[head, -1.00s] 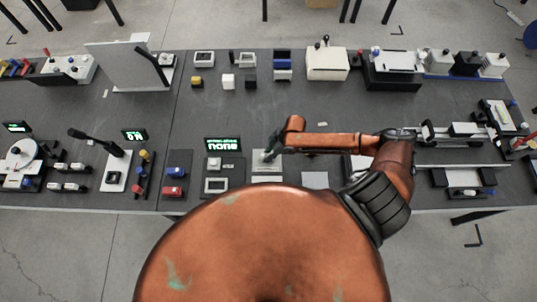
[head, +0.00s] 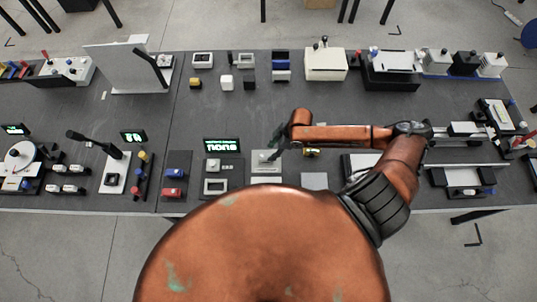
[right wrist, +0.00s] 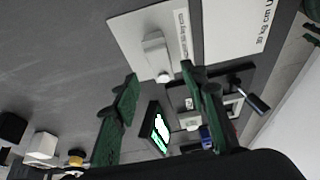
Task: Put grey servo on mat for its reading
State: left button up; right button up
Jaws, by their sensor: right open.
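The grey servo (right wrist: 157,55) is a small pale block with a round end in the right wrist view. It appears to lie on a pale plate (right wrist: 128,35) with printed text along one edge. My right gripper (right wrist: 160,76) is open, its two green fingers either side of the servo's near end; nothing is between them. In the head view my right gripper (head: 275,145) points down over the pale plate (head: 266,168), and the servo is too small to make out. A second pale plate (right wrist: 228,45) with larger text adjoins it. My left gripper is not in view.
Another plain plate (head: 313,181) is to the right.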

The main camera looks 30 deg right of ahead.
jog(key=v, duration=0.6)
jog(key=shift+r, duration=0.35)
jog(key=shift+s+d, duration=0.1)
